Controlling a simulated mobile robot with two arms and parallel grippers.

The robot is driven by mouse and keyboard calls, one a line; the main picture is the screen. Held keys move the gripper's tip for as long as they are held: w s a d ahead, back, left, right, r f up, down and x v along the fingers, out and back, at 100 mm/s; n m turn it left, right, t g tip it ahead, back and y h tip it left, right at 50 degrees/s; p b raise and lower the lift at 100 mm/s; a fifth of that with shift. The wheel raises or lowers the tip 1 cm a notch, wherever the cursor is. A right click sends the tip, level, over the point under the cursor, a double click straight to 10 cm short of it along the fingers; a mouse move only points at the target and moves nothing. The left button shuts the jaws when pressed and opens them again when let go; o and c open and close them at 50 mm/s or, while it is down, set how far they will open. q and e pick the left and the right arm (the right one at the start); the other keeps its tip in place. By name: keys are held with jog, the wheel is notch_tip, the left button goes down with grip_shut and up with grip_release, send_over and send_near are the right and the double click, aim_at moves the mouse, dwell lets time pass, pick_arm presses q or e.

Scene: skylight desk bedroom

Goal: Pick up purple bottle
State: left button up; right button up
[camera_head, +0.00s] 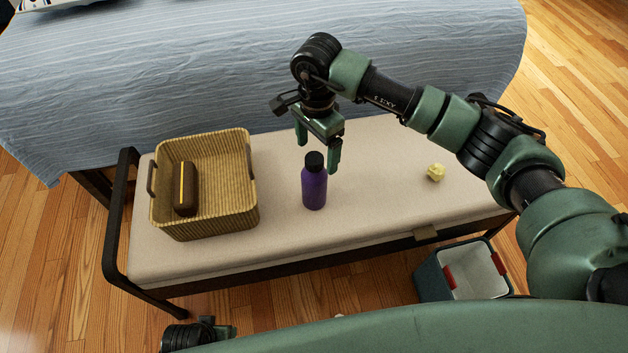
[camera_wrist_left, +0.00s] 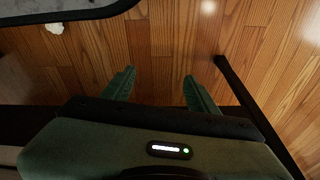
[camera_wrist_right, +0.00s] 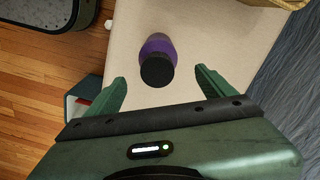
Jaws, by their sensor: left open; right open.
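The purple bottle (camera_head: 314,188) with a black cap stands upright on the beige bench in the head view. It also shows from above in the right wrist view (camera_wrist_right: 157,50), with its cap nearer to me. My right gripper (camera_head: 318,158) is open and empty, its fingers pointing down above and just behind the bottle. In the right wrist view the bottle lies ahead, between the lines of the two spread fingers (camera_wrist_right: 160,85). My left gripper (camera_wrist_left: 158,78) is open and empty, low over the wooden floor. In the head view only part of the left wrist shows at the bottom edge.
A wicker basket (camera_head: 240,213) holding a dark brown object (camera_head: 185,188) stands on the bench (camera_head: 385,200) left of the bottle. A yellow crumpled lump (camera_head: 436,172) lies to the right. A bin (camera_head: 430,280) with red handles stands on the floor in front. A bed (camera_head: 250,70) is behind.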

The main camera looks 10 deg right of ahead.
aim_at(315, 168)
jog(key=f, duration=0.5)
jog(key=shift+s+a+f, duration=0.3)
jog(key=shift+a+f, duration=0.05)
jog(key=shift+f, duration=0.25)
jog(key=shift+c, duration=0.8)
jog(key=c, duration=0.5)
pick_arm(q)
jog(key=shift+r, duration=0.6)
pick_arm(e)
jog(key=shift+r, duration=0.1)
grip_shut()
